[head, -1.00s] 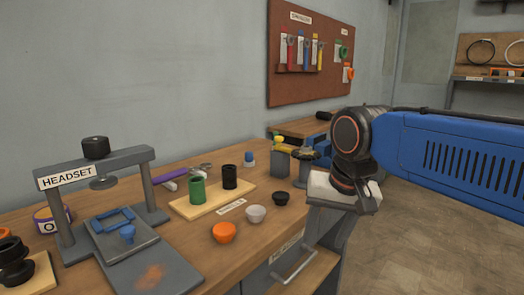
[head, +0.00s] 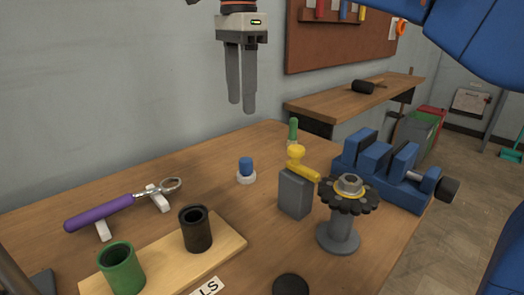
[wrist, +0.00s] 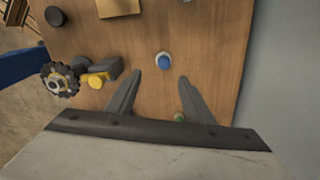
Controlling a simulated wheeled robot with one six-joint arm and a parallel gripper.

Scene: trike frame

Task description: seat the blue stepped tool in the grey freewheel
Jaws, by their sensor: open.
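The blue stepped tool (head: 246,166) stands upright in a small white holder (head: 246,179) on the bench. In the wrist view its blue top (wrist: 165,59) shows just beyond the open fingertips. The grey freewheel (head: 349,185) sits in a dark toothed ring on top of a grey post stand (head: 338,236). It also shows at the left of the wrist view (wrist: 56,83). My gripper (head: 242,108) is open and empty, pointing down above the bench, well clear of the tool. Its two fingers (wrist: 160,79) show apart in the wrist view.
A grey block (head: 294,193) with a yellow-handled item (head: 300,165) stands between the tool and the freewheel. A blue vise (head: 385,170) is behind the freewheel. A green-handled item (head: 293,131) stands behind. A wooden board (head: 222,247) holds black and green cups.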

